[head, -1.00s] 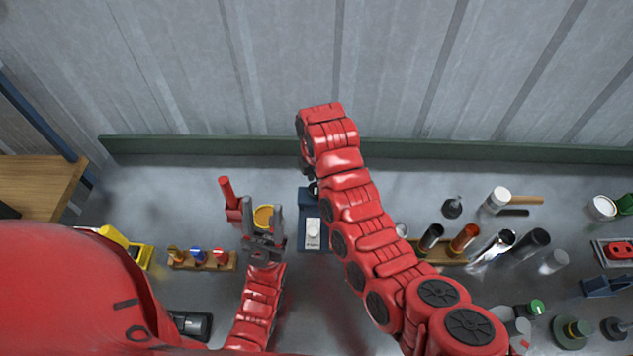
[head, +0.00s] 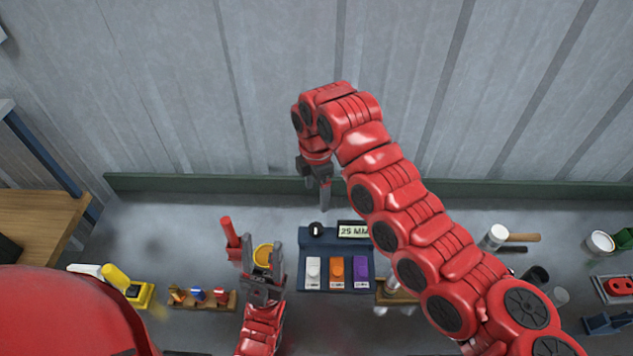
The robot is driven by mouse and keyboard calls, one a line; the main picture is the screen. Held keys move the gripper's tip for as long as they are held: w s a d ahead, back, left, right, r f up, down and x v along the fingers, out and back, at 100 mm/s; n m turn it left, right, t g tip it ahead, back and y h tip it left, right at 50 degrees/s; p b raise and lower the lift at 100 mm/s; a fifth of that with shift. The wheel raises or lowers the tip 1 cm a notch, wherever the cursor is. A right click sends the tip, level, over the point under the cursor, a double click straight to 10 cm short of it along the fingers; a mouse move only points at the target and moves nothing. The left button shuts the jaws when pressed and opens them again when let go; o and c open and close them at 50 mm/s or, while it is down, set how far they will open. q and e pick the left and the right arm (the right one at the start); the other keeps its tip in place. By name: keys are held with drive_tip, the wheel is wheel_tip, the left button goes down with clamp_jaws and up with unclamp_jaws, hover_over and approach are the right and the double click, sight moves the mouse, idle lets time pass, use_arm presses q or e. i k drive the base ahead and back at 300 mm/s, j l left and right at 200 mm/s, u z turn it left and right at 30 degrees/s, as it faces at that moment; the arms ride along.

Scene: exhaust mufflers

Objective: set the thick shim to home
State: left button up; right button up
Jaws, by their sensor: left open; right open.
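A dark blue panel box (head: 336,262) stands mid-bench with a black knob (head: 316,229) and a display reading "25 MM" (head: 353,231). On its front sit a white block (head: 313,268), an orange block (head: 337,268) and a purple block (head: 361,268), side by side. Their small labels are unreadable, so I cannot tell which is the thick shim. My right gripper (head: 325,203) points down behind the panel, apart from the blocks and empty. My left gripper (head: 262,246) is open, left of the panel, its fingers in front of a yellow-rimmed cup (head: 263,254).
A red upright-handled item (head: 229,232) stands beside the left gripper. A wooden rack (head: 206,303) with several small coloured pieces and a yellow item (head: 140,293) are at left. My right arm covers much of the bench right of the panel. A white-capped cylinder (head: 496,235) stands further right.

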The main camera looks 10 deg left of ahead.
sight(360, 270)
drive_tip(key=k, duration=1)
